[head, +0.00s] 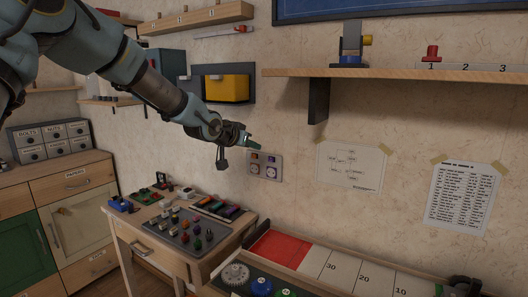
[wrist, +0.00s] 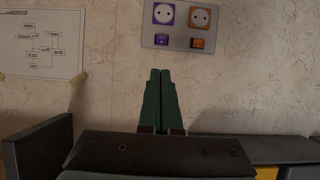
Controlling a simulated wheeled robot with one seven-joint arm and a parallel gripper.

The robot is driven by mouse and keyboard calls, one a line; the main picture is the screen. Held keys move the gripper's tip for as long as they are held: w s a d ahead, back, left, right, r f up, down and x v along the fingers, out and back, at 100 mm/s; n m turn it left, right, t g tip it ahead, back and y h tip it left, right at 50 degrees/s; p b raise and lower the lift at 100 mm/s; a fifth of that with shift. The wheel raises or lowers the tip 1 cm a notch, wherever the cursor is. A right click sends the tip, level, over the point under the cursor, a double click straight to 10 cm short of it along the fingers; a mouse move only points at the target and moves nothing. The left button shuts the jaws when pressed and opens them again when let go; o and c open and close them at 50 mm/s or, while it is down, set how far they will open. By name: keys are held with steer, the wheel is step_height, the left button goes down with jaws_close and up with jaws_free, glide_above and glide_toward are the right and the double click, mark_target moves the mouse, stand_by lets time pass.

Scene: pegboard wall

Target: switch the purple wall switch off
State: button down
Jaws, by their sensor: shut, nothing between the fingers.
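The purple wall switch (wrist: 161,40) is a small rocker on a grey wall plate (wrist: 180,29), and appears below a purple-ringed socket (wrist: 163,14) in the wrist view. In the head view the same switch (head: 272,159) is at the plate's upper right. Its rocker position is too small to tell. An orange switch (wrist: 197,43) is beside it. My gripper (wrist: 160,72) is shut and empty, its green fingers together and pointing toward the wall. In the head view its tip (head: 256,147) appears just above the plate; no contact is visible.
A wooden shelf (head: 420,76) juts out to the upper right, with a dark bracket (head: 318,100) beneath. A low table (head: 150,240) with coloured parts stands below. The wall around the plate is mostly clear.

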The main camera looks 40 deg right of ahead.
mark_target(273, 154)
steer(key=shift+f, duration=0.1)
steer(key=p+x, duration=0.3)
steer(key=x, duration=0.7)
steer(key=shift+p, duration=0.3)
steer(key=shift+a, duration=0.1)
